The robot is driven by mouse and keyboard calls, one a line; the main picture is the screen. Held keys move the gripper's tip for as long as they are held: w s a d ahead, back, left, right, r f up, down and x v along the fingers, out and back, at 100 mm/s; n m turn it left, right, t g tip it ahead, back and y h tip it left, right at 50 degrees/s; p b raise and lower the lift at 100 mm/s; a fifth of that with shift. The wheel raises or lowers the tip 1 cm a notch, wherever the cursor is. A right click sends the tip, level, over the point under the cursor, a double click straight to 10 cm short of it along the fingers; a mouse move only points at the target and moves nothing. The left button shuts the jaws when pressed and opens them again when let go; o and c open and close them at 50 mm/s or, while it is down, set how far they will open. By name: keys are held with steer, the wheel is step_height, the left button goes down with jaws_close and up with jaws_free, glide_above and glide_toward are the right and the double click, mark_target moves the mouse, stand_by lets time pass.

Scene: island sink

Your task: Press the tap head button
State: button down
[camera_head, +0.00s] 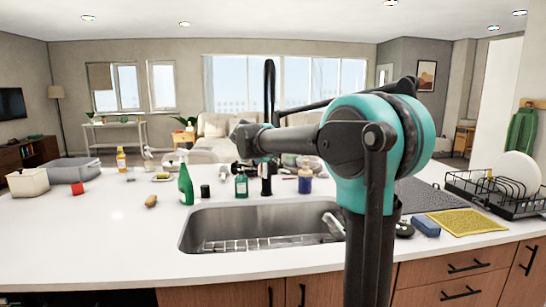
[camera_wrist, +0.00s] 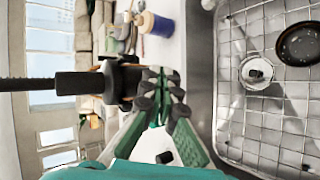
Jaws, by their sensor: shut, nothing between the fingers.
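The black tap (camera_head: 270,80) stands behind the sink, its thin arched neck rising above my arm in the head view. My arm hides its middle part. In the wrist view, which is turned sideways, the thick black tap head (camera_wrist: 85,83) lies left of my fingers. No button can be told apart on it.
The steel sink (camera_head: 190,234) holds a wire rack (camera_wrist: 235,110). A dish rack (camera_head: 505,205) is at the right. The left front counter is clear.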

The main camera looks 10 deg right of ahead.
steer(key=s, duration=0.5)
steer(key=shift+s, duration=0.4)
steer(key=shift+d+f, duration=0.1)
